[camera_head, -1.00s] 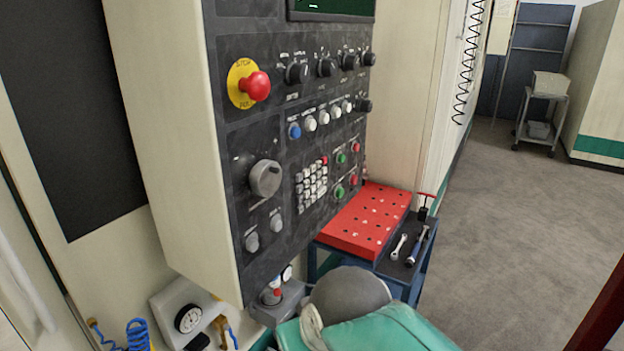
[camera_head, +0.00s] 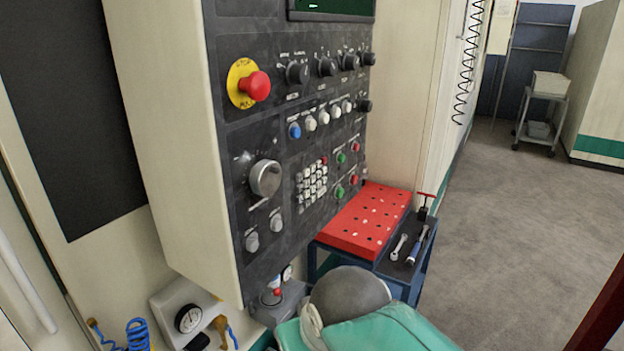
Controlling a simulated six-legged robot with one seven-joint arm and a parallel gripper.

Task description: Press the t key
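A machine control panel (camera_head: 285,220) fills the left and middle of the view, on a cream cabinet. Its small keypad (camera_head: 312,184) has several pale keys and one red key at the top right. The key letters are too small to read, so I cannot tell which is the t key. Nothing touches the keypad. My gripper is not clearly in view.
A red emergency button (camera_head: 256,86), a large dial (camera_head: 265,178) and knobs stick out from the panel. A blue cart with a red perforated block (camera_head: 368,220) and tools stands to its right. A grey rounded shape and green cloth (camera_head: 385,330) are below.

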